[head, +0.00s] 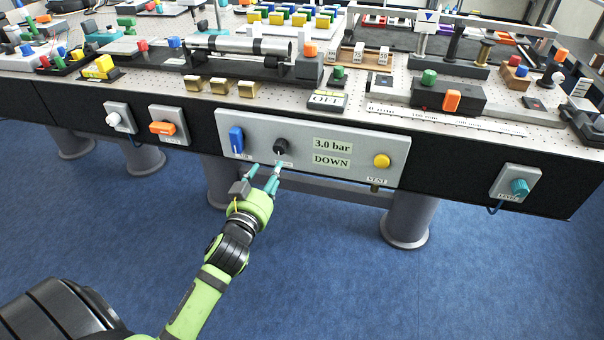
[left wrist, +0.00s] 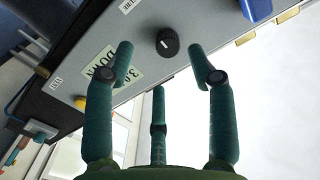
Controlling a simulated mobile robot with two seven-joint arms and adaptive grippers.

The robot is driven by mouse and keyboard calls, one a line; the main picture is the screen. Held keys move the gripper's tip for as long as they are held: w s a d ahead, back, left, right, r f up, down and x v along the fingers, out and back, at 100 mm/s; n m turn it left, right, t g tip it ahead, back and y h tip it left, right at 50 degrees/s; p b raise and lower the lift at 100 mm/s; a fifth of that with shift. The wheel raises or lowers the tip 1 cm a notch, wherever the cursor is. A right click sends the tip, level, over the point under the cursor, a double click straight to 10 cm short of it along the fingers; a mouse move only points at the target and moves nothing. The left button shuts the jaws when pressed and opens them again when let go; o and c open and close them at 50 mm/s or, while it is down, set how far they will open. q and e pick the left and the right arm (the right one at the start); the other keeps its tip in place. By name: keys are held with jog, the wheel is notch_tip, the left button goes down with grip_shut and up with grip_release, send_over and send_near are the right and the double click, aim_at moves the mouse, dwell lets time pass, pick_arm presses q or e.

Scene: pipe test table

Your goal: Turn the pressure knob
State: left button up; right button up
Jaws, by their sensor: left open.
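The pressure knob is the small black round knob (head: 281,146) on the grey control panel (head: 300,127) at the table's front. A display beside it reads "3.0 bar DOWN" (head: 331,152). In the left wrist view the knob (left wrist: 167,42) carries a pale pointer line and sits beyond and between the spread fingers. My left gripper (head: 266,171) is open and empty, just below and in front of the knob, apart from it. In the left wrist view its teal fingers (left wrist: 160,75) do not touch the knob. My right gripper is not in view.
On the same panel, a blue switch (head: 236,139) is left of the knob and a yellow button (head: 381,161) is at the right. An orange handle (head: 162,128) and a teal knob (head: 519,187) sit on separate plates. The floor in front is clear.

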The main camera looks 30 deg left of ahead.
aim_at(278, 151)
pick_arm(q)
jog(key=x, duration=0.3)
jog(key=r+x, duration=0.1)
jog(key=x, duration=0.2)
jog(key=shift+r, duration=0.25)
jog(key=shift+w+a, duration=0.1)
jog(key=shift+w, duration=0.45)
grip_shut()
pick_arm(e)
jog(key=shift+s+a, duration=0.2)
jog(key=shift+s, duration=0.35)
